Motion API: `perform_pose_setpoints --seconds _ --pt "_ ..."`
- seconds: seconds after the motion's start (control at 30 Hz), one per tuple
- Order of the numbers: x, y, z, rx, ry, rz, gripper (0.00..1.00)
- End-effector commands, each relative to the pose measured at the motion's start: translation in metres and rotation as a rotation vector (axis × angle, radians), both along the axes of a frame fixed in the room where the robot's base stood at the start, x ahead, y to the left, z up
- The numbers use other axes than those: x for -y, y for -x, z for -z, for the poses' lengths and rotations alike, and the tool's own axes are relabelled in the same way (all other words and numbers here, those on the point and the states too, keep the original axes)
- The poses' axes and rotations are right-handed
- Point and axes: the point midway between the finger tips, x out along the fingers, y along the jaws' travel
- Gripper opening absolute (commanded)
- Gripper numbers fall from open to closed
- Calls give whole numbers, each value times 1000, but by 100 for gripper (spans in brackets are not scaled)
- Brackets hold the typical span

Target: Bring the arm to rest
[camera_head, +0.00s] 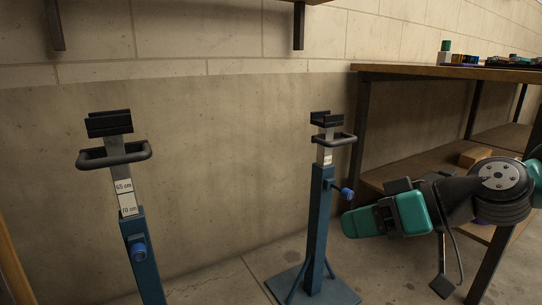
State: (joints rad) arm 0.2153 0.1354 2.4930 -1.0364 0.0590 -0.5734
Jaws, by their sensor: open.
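My arm reaches in from the right edge, with a dark joint bearing a grey bolted disc and a dark link running left from it. At its left end is my gripper (385,215), teal and black, held in the air in front of the shelf unit and right of the nearer blue stand post. It is seen from the side; the gap between its fingertips is hard to make out. It is open, and nothing shows held in it.
Two blue stands with black cradles rise from the floor, one at left (140,255) and one in the middle (318,225), close to my gripper. A wooden shelf unit (400,172) stands at right, with a cardboard box (475,156) on it. Open floor shows between the stands.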

Motion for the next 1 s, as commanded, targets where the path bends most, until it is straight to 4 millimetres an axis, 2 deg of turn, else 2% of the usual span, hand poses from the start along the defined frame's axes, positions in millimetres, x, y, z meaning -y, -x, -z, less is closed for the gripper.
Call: perform_pose_setpoints --seconds 0.03,0.13,0.23,0.47,0.67,1.0 --pt "-13 21 -39 -50 63 -55 54" --pt "-22 59 -68 -175 200 -112 54" --pt "-21 94 -97 -285 336 -126 54" --pt "5 157 -168 -472 604 -38 54" --pt "6 155 -232 -488 605 -27 54" --pt "6 154 -363 -486 603 -29 54"
